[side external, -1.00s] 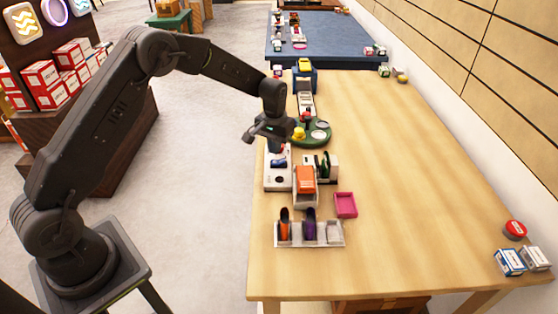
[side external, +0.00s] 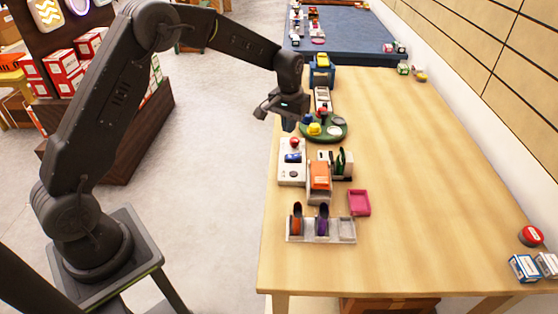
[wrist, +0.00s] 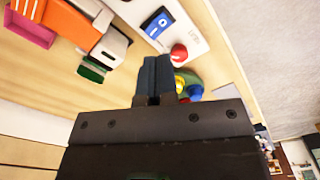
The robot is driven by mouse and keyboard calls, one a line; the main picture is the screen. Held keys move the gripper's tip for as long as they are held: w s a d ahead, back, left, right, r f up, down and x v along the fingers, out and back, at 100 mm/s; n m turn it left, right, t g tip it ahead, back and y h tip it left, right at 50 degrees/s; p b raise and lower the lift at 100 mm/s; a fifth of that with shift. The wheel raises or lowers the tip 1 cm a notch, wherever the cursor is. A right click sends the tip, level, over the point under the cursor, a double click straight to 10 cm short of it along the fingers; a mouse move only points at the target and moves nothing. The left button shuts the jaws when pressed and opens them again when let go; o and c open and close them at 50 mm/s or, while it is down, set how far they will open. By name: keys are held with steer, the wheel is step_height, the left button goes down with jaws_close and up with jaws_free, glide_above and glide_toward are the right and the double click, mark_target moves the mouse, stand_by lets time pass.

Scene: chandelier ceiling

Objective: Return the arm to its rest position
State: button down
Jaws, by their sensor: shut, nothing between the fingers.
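My gripper (side external: 289,123) is shut and empty, held above the far left part of the wooden table in the side view. Its dark fingers (wrist: 155,78) are together in the wrist view, with nothing between them. A green round tray (side external: 340,133) with a yellow piece (side external: 314,129) lies close to the right of the fingers. The fingers partly hide the tray in the wrist view.
An orange-topped dispenser (side external: 319,176), a pink tray (side external: 359,203) and a grey holder (side external: 346,229) with orange and purple items stand along the table's left side. The table's middle and right are mostly clear (side external: 430,180). Boxes (side external: 525,268) lie at the near right corner.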

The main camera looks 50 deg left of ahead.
steer(key=s+d+r+m+t, duration=0.1)
steer(key=s+d+r+t, duration=0.25)
steer(key=s+r, duration=1.2)
steer(key=s+d+r+m+t, duration=0.1)
steer(key=s+d, duration=0.2)
steer(key=s, duration=1.3)
steer(key=shift+s+m+t, duration=0.2)
steer(key=shift+m+t, duration=0.15)
steer(key=shift+m, duration=0.05)
steer(key=c, duration=1.8)
jaws_free()
